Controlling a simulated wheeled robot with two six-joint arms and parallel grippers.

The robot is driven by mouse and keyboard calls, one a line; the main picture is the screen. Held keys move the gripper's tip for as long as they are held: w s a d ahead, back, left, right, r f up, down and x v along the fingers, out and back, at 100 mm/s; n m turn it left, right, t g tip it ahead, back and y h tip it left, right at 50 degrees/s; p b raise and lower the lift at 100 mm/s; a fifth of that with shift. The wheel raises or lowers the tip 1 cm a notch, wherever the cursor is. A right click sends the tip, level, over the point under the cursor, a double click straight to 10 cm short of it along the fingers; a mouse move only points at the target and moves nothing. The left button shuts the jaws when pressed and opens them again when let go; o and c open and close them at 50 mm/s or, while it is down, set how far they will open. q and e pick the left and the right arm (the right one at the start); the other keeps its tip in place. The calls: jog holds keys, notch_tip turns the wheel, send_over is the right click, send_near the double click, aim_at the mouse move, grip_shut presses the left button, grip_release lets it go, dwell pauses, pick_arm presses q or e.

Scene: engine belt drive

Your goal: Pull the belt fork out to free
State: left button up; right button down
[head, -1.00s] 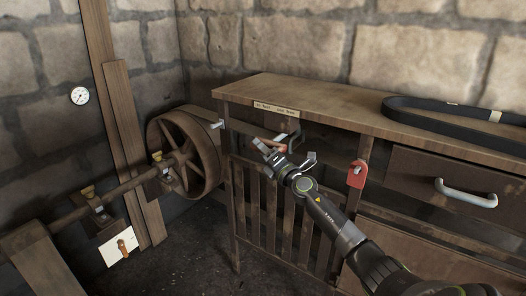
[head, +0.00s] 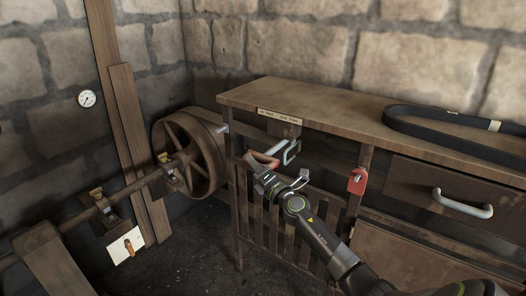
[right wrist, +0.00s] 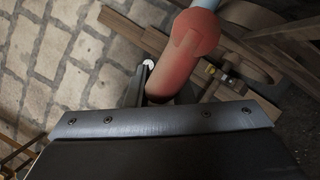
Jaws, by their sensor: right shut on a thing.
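The belt fork shows as a pale metal U-shaped bracket (head: 291,151) with a red handle (head: 262,159), just below the bench top's labelled front edge. My right gripper (head: 259,172) is shut on the red handle, in front of the bench's slatted part. In the right wrist view the red handle (right wrist: 186,55) rises from the jaw area, with a dark finger beside it. The fork's inner end is hard to make out in the shadow under the bench top. My left gripper is not in view.
A spoked pulley (head: 190,158) on a shaft stands left of the bench. A black belt (head: 440,119) lies on the bench top (head: 315,101). A red tag (head: 357,181) hangs on the bench front, left of a drawer handle (head: 462,203). The floor (head: 190,262) left of the bench is clear.

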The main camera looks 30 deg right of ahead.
jog(key=a, duration=0.1)
jog(key=s+a+p, duration=0.1)
jog(key=a, duration=0.1)
jog(key=shift+s+a+f, duration=0.25)
jog(key=c, duration=1.6)
grip_release()
jog(key=o, duration=0.3)
jog(key=shift+a+r, duration=0.2)
jog(key=shift+d, duration=0.1)
